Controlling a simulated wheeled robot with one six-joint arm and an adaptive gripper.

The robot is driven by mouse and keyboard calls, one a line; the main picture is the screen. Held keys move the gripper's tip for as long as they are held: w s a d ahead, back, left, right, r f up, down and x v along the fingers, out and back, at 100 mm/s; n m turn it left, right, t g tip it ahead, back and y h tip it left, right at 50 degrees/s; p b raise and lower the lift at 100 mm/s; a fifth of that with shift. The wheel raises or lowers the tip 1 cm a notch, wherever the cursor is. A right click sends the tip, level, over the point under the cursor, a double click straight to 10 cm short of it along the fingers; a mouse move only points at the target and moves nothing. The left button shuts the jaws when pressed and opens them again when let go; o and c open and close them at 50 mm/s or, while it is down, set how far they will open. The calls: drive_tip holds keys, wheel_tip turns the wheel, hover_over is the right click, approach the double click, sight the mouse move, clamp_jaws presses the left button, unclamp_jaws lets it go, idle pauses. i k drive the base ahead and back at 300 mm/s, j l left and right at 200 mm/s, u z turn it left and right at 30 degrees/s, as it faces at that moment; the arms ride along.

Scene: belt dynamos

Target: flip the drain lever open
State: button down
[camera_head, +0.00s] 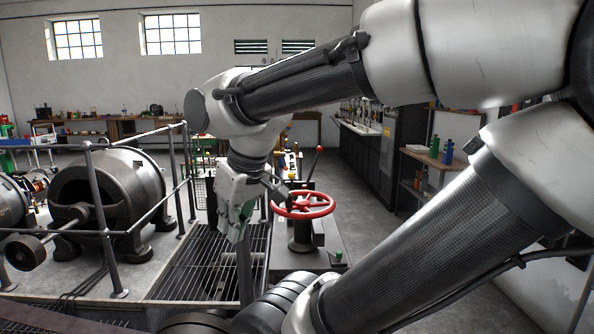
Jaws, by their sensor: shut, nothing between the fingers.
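My gripper (236,232) hangs below my arm's wrist, pointing down, with its fingers shut and nothing seen between them. It is left of a red handwheel (303,204) on a dark pedestal, apart from it as far as I can tell. A thin lever with a red knob (319,150) rises slanted behind the handwheel; its base is hidden. A small green part (338,258) sits low on the pedestal's plate, right of the wheel. I cannot tell which of these is the drain lever; no label is readable.
A floor grating (195,265) lies below and left of my gripper. Grey railings (104,215) guard a large dark dynamo (108,195) at left. Shelves with bottles (433,150) stand at right. The grey floor aisle (365,195) behind the handwheel is clear.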

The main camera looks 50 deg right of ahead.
sight(291, 176)
drive_tip(key=k+l+u, duration=0.15)
drive_tip(key=l, duration=0.35)
drive_tip(key=k+l+u, duration=0.15)
drive_tip(key=l, duration=0.3)
drive_tip(key=k+l+u, duration=0.1)
drive_tip(key=k+l, duration=0.25)
drive_tip(key=k+l+u, duration=0.15)
drive_tip(key=l, duration=0.4)
drive_tip(key=l+u, duration=0.15)
drive_tip(key=l, duration=0.3)
drive_tip(key=k+l+u, duration=0.1)
drive_tip(key=l, duration=0.35)
drive_tip(key=l+u, duration=0.15)
drive_tip(key=l, duration=0.3)
drive_tip(key=k+l+u, duration=0.1)
drive_tip(key=l, duration=0.3)
drive_tip(key=k+l+u, duration=0.15)
drive_tip(key=l, duration=0.25)
drive_tip(key=i+l+u, duration=0.1)
drive_tip(key=l, duration=0.7)
drive_tip(key=l+u, duration=0.15)
drive_tip(key=l, duration=0.65)
